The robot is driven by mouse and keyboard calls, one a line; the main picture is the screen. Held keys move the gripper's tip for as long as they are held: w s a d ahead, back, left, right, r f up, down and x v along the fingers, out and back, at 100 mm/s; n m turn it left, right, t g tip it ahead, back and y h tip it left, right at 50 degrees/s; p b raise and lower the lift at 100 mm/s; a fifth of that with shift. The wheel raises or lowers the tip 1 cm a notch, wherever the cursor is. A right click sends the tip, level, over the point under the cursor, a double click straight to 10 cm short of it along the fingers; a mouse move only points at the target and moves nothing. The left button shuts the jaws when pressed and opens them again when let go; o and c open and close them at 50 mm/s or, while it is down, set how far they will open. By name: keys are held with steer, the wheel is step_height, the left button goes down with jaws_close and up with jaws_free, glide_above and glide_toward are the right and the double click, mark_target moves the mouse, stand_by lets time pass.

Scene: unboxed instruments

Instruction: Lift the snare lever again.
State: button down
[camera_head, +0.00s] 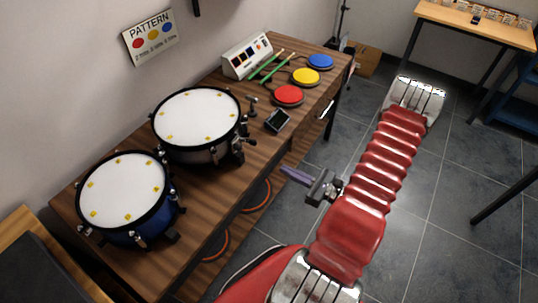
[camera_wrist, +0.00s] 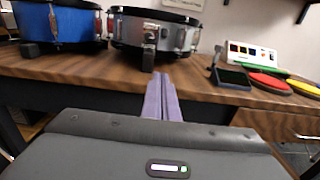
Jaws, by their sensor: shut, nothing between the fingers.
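Two drums with white heads and yellow marks stand on the wooden table: a silver-grey drum (camera_head: 196,118) and a blue drum (camera_head: 124,198) at its left. Dark hardware (camera_head: 239,147) sits on the grey drum's right side; I cannot tell whether a lever there is up or down. In the wrist view, the lower walls of the grey drum (camera_wrist: 155,32) and blue drum (camera_wrist: 58,25) show, their tops cut off. My gripper (camera_head: 286,171) is in front of the table edge, apart from both drums. Its purple fingers (camera_wrist: 161,82) are together and empty, pointing toward the grey drum.
Right of the drums are a small dark device (camera_head: 277,120), red (camera_head: 288,96), yellow (camera_head: 306,77) and blue (camera_head: 320,61) pads, green sticks (camera_head: 272,68) and a white box with coloured buttons (camera_head: 247,56). The tiled floor (camera_head: 436,200) is open at the right.

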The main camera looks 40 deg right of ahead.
mark_target(247, 140)
steer(key=w+a, duration=0.1)
steer(key=w, duration=0.2)
steer(key=w+a+r, duration=0.1)
steer(key=w, duration=0.2)
steer(key=w+a+r, duration=0.1)
steer(key=w, duration=0.3)
steer(key=shift+a+r, duration=0.25)
steer(key=shift+a, duration=0.05)
steer(key=shift+w+r, duration=0.2)
steer(key=shift+r, duration=0.4)
steer(key=shift+s+r, duration=0.1)
steer(key=shift+r, duration=0.1)
